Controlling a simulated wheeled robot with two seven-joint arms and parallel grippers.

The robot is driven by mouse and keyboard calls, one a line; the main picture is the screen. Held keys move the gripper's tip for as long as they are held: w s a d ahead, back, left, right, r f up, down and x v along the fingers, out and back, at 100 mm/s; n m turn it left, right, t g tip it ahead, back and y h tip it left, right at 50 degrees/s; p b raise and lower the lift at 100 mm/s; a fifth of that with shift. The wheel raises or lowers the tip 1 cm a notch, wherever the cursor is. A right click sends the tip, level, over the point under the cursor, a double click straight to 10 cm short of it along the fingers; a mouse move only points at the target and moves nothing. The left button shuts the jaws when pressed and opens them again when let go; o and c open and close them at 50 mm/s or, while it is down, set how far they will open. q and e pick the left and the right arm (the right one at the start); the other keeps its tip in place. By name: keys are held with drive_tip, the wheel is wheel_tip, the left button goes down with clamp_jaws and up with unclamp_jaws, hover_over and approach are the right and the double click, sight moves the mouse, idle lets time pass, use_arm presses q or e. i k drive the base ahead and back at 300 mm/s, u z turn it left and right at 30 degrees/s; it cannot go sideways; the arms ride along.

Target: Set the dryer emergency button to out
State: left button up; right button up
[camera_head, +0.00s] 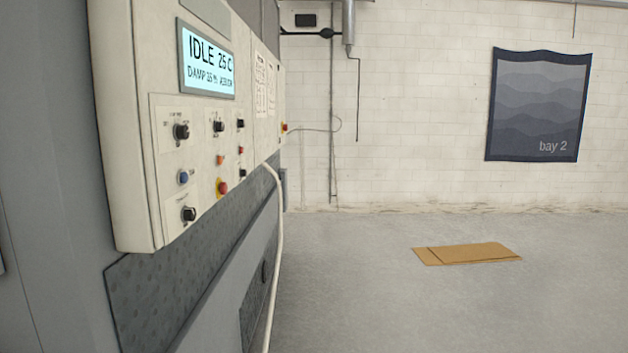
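A cream control panel (140,110) is on the grey machine at the left, seen at a steep angle. Its lit display (207,62) reads IDLE 25 C, with a smaller line starting DAMP below. A red mushroom button on a yellow base (222,188) sits low on the panel, among black knobs and small buttons. It looks like an emergency button; whether it is pressed in or out cannot be told. A second red button with yellow (284,128) is at the panel's far end. Neither of my grippers is in view.
A pale hose (279,240) hangs from the panel's lower edge to the floor. Flat cardboard (467,253) lies on the grey floor. A dark "bay 2" banner (537,105) hangs on the white block wall. The floor right of the machine is otherwise clear.

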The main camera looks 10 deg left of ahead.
sight(222, 187)
drive_tip(key=u, duration=0.05)
drive_tip(key=i, duration=1.6)
drive_tip(key=u, duration=1.45)
drive_tip(key=i, duration=0.65)
drive_tip(key=u, duration=0.65)
